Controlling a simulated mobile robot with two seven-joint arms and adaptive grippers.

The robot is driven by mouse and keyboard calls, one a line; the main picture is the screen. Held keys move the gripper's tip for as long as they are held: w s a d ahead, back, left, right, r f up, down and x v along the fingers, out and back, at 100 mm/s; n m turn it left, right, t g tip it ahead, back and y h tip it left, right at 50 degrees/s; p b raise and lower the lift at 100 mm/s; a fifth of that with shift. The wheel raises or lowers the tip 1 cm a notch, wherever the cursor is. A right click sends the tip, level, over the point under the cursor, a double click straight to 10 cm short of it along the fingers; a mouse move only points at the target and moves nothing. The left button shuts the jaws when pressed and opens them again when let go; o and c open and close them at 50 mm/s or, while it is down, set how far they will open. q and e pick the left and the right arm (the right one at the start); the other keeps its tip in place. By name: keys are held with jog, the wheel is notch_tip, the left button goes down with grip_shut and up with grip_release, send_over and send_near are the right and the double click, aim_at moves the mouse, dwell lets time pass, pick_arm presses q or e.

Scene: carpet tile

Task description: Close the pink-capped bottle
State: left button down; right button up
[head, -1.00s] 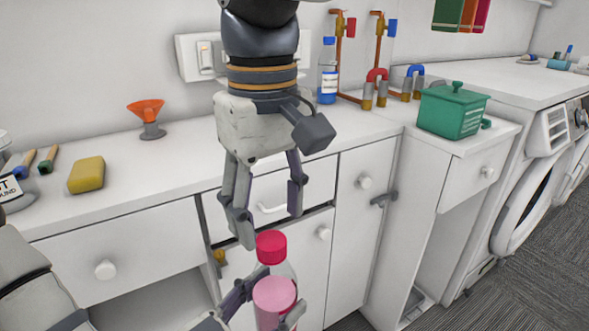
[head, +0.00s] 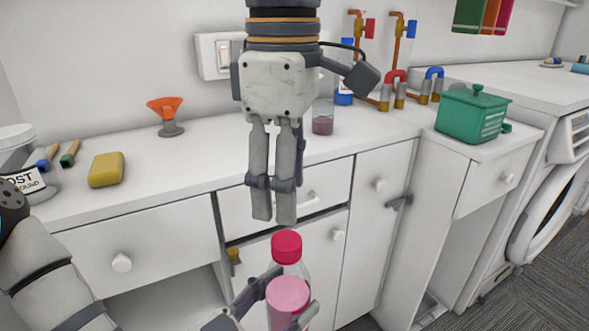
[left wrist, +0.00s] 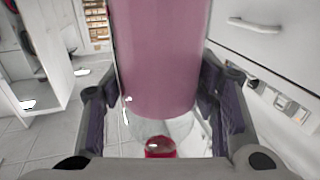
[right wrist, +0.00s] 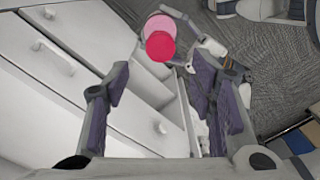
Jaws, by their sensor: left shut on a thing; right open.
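The bottle (head: 288,303) has a pink lower part, a clear upper part and a red-pink cap (head: 286,246) at its top. My left gripper (head: 287,296) is shut around the pink part and holds it in front of the cabinets. In the left wrist view the pink body (left wrist: 160,55) fills the middle, with the cap (left wrist: 160,148) at the bottom edge. My right gripper (head: 274,217) is open and empty just above the cap, pointing down, not touching it. In the right wrist view the cap (right wrist: 160,46) lies beyond the fingers. Whether the cap is tight cannot be told.
A drawer (head: 300,195) and cabinet doors lie close behind the grippers.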

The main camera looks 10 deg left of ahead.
aim_at(286, 240)
notch_tip(286, 240, down, 8)
jog(key=shift+r, duration=0.15)
dwell(0.3)
grip_shut()
jog(key=shift+o, duration=0.7)
grip_release()
